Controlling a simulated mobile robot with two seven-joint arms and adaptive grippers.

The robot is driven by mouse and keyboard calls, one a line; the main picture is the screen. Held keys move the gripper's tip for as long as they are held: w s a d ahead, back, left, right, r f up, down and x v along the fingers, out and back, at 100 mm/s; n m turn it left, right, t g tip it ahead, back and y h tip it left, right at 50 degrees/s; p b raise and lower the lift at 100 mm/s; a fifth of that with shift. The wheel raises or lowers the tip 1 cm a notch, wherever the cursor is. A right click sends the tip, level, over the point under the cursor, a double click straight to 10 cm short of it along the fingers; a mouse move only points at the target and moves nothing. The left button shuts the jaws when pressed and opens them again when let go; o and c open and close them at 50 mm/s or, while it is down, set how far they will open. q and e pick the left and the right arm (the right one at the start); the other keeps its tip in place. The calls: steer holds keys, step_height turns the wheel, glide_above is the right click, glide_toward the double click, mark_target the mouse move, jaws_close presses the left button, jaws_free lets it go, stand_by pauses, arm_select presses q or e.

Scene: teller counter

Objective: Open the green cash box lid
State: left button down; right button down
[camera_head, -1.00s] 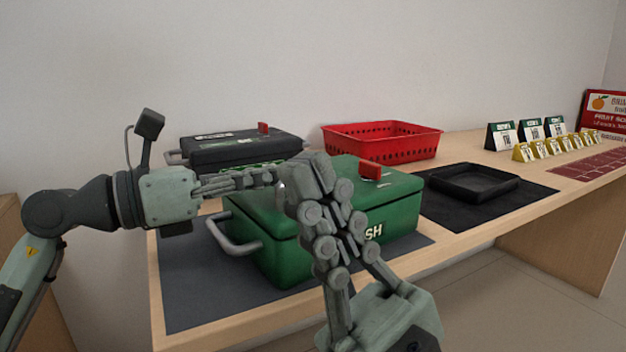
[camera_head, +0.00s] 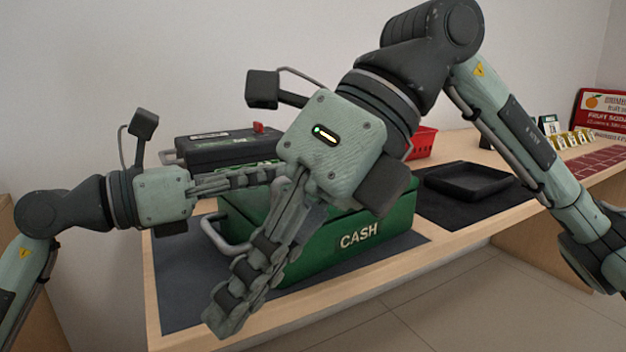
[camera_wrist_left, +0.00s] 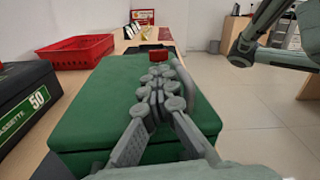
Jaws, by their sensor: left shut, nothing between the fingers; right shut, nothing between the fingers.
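The green cash box (camera_head: 350,240) stands on a dark mat, its front reading CASH. In the left wrist view its lid (camera_wrist_left: 95,110) lies shut, with a red tab (camera_wrist_left: 138,62) near the far end. My left gripper (camera_head: 275,175) is shut and empty, reaching in from the left over the lid; its fingers also show above the lid in the left wrist view (camera_wrist_left: 158,72). My right gripper (camera_head: 222,322) is shut and empty, in front of the box, fingers pointing down and left. My right gripper and wrist hide much of the lid in the head view.
A black cassette box (camera_head: 215,148) stands behind the green box. A red basket (camera_head: 422,142) is partly hidden by my right arm. A black tray (camera_head: 470,180) lies on a mat to the right. Small price signs (camera_head: 565,140) stand farther right.

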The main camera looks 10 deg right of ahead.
steer(key=w+d+r+m+t+h, duration=0.5)
steer(key=w+d+r+t, duration=0.4)
steer(key=w+d+r, duration=0.15)
steer(key=x, duration=0.9)
steer(key=shift+s+a+f, duration=0.1)
steer(key=shift+s+f, duration=0.1)
steer(key=shift+f, duration=0.1)
steer(key=shift+r, duration=0.1)
steer(key=shift+w+a+r, duration=0.1)
steer(key=shift+w+r, duration=0.1)
steer(key=shift+r, duration=0.2)
steer(key=shift+w+a+r, duration=0.1)
steer(key=shift+w+r, duration=0.1)
steer(key=shift+r, duration=0.2)
arm_select(q)
steer(key=c, duration=1.6)
jaws_free()
